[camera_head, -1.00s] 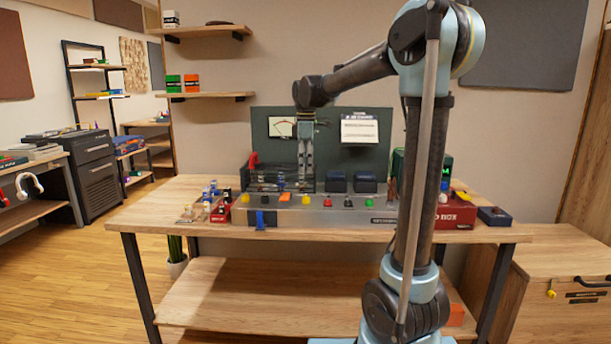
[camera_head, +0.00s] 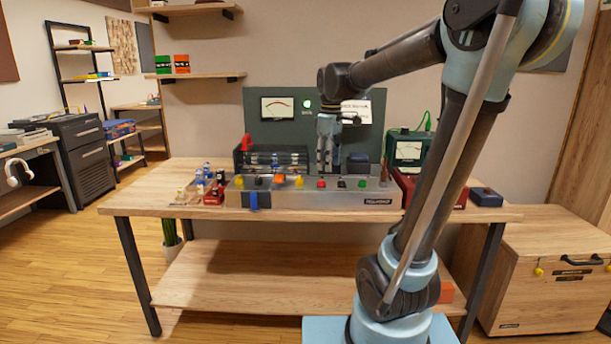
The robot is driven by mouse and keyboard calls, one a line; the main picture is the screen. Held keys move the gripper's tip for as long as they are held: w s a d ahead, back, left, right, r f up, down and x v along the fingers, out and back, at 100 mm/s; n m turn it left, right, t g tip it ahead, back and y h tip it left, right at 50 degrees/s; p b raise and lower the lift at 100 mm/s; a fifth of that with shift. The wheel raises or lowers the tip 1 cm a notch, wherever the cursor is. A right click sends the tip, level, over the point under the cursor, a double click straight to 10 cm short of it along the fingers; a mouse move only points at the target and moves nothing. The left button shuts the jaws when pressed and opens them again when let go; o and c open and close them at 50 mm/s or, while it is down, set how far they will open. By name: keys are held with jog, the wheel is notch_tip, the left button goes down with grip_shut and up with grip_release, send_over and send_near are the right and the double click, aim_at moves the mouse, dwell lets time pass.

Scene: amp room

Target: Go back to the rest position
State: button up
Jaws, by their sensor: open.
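My gripper (camera_head: 327,170) hangs from my arm, pointing down, in front of the dark green panel (camera_head: 275,130) at the back of the workbench (camera_head: 150,192). It is open with nothing seen between its fingers. Its tips are above and behind the grey box (camera_head: 340,199) with coloured knobs. Whether the tips touch anything behind that box is hard to tell. My arm reaches in from the right, its upper link bent forward over the bench.
A green meter (camera_head: 407,150) stands on a red box at the bench's right, beside a small dark blue box (camera_head: 486,197). Small coloured parts (camera_head: 212,185) lie at the left. A wooden chest (camera_head: 545,270) stands at the right.

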jog(key=s+d+f+m, duration=0.6)
jog(key=s+f, duration=0.3)
jog(key=s, duration=0.2)
jog(key=s+d+f+m+t, duration=0.1)
jog(key=s+d+f+m, duration=0.4)
jog(key=s+f, duration=0.5)
jog(key=shift+s+d+f+m+t, duration=0.3)
jog(key=shift+s+d+m, duration=0.05)
jog(key=shift+s+m, duration=0.4)
jog(key=shift+w+f, duration=0.2)
jog(key=shift+w, duration=0.25)
